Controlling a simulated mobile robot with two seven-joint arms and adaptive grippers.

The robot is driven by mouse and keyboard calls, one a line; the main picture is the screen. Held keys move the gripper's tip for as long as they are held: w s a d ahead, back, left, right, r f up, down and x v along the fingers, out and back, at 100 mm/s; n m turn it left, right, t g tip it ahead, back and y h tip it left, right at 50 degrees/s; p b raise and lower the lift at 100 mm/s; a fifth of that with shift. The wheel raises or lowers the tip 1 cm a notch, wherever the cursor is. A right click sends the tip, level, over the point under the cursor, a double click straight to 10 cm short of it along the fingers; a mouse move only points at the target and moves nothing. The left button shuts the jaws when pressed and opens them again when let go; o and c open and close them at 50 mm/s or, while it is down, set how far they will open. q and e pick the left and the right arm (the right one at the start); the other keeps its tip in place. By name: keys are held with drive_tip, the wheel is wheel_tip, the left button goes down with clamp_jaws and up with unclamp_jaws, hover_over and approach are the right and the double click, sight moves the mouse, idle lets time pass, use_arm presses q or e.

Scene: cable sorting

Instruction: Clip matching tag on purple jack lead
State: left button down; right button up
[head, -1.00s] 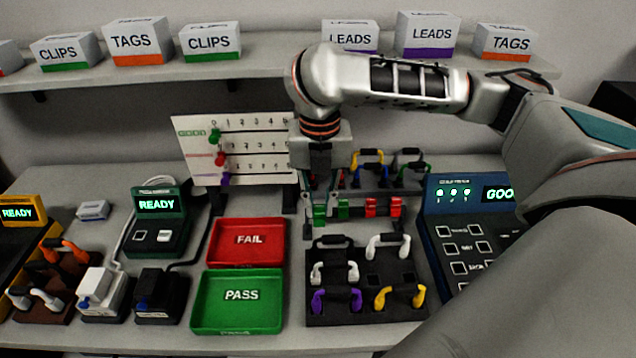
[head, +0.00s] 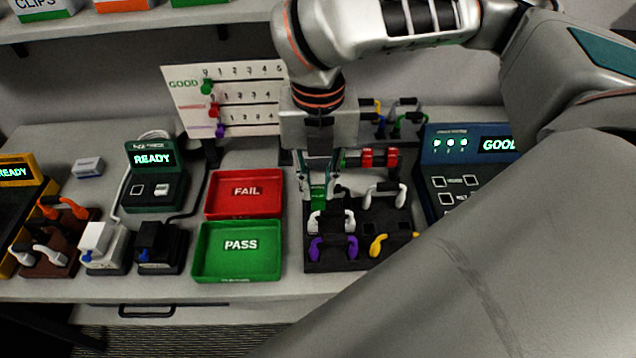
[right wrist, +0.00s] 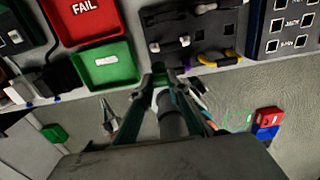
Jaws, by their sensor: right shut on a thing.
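The purple jack lead (head: 333,247) lies in the front left of the dark lead tray (head: 345,266), its two purple plugs bridged by a black loop. My right gripper (head: 318,188) points down above the tray's left side, behind the purple lead. It is shut on a small green tag (head: 318,197), apart from the purple lead. In the right wrist view the fingers come together near the tray's front edge, and the purple lead (right wrist: 185,40) is partly hidden. My left gripper does not show in the head view.
White leads (head: 384,195) and a yellow lead (head: 392,243) share the tray. Behind it, a rack holds red tags (head: 378,158) and a green one. The green PASS tray (head: 237,271) and red FAIL tray (head: 244,209) stand left. A blue tester (head: 455,150) stands right.

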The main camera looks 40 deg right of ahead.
drive_tip(key=shift+r, duration=0.25)
drive_tip(key=shift+w, duration=0.1)
